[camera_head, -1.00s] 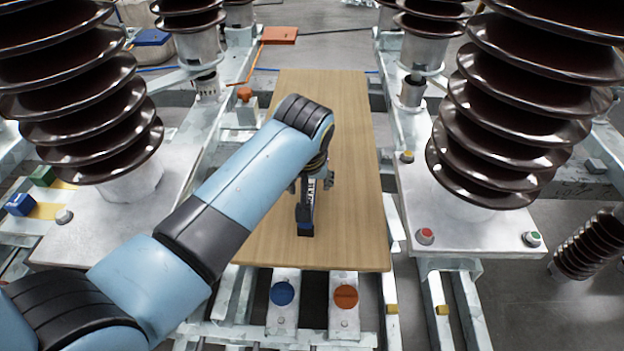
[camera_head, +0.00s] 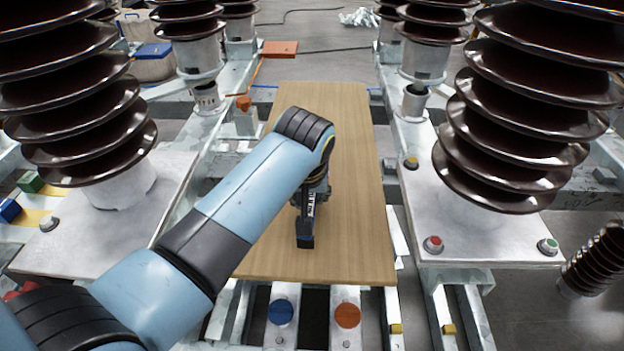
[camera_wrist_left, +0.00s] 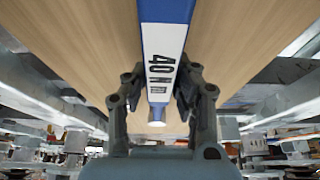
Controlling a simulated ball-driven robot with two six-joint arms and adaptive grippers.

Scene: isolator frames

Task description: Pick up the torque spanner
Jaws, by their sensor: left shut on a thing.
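The torque spanner (camera_head: 306,228) is over the wooden board, its dark end pointing toward the front edge in the head view. In the left wrist view the spanner (camera_wrist_left: 166,40) shows a blue body with a white label reading "40 Nm". My left gripper (camera_wrist_left: 158,100) is shut on the spanner, with one finger on each side of it. In the head view my left arm's wrist hides most of the gripper and the spanner's far part. I cannot tell whether the spanner touches the board. My right gripper is not in view.
The wooden board (camera_head: 350,235) lies between metal frames. Tall brown ribbed insulators (camera_head: 75,100) stand to the left, and others (camera_head: 525,100) to the right. A blue disc (camera_head: 281,312) and an orange disc (camera_head: 347,315) sit in front of the board. Much of the board is bare.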

